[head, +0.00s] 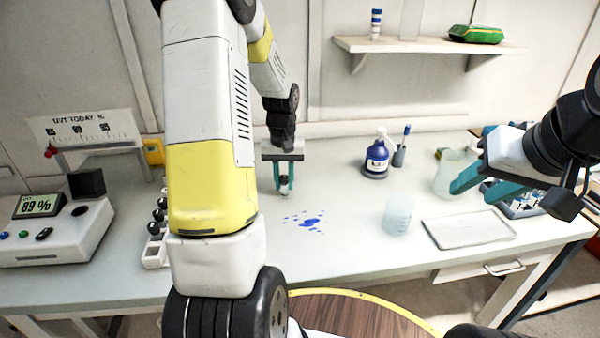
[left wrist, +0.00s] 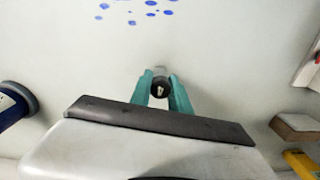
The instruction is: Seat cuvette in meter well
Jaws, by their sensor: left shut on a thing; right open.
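The cuvette (head: 285,184) shows as a small black-capped vial between the teal fingers of my left gripper (head: 284,178), which is shut on it above the bench. In the left wrist view the dark round cap of the cuvette (left wrist: 160,87) sits between the fingertips of the left gripper (left wrist: 160,92). The meter (head: 45,235) is at the far left, with a display reading 89 %. The dark round opening on its top looks like the well (head: 79,211); the left gripper is well to its right. My right gripper (head: 482,186) is open at the right, near a clear beaker.
A white rack (head: 154,256) with several black-capped vials stands between the meter and my left arm, partly hidden. Blue spots (head: 311,223) mark the bench. A blue bottle (head: 376,158), a small beaker (head: 398,216) and a white tray (head: 468,230) stand to the right.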

